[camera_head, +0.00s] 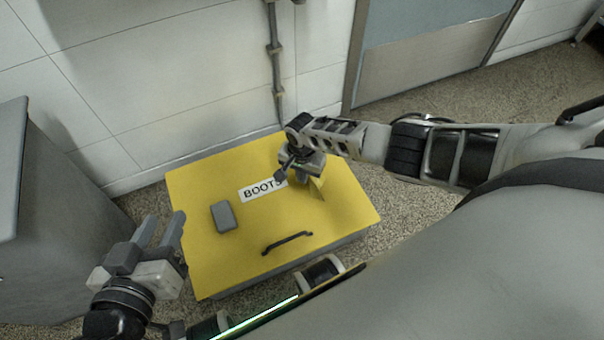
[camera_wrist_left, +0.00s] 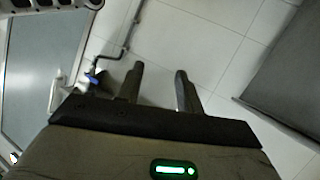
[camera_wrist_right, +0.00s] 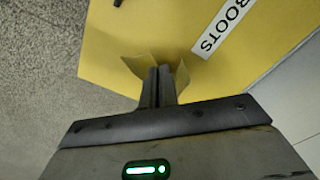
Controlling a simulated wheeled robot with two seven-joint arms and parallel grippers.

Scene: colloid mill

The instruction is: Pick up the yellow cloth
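The yellow cloth (camera_head: 318,188) is at the right part of the yellow box lid, close to the same colour as the lid. My right gripper (camera_head: 304,177) is over it. In the right wrist view the fingers (camera_wrist_right: 160,70) are close together, and flaps of the cloth (camera_wrist_right: 138,66) stick out on both sides of them. The cloth's middle is hidden between the fingers. I cannot tell whether its lower edge touches the lid. My left gripper (camera_head: 163,224) is open and empty at the lid's left side; its spread fingers (camera_wrist_left: 159,72) show in the left wrist view.
The box's yellow lid (camera_head: 215,265) carries a "BOOTS" label (camera_head: 263,190), a grey block (camera_head: 223,216) and a dark handle (camera_head: 287,242). A grey cabinet (camera_head: 50,220) stands at left. A tiled wall with a pipe (camera_head: 275,60) is behind.

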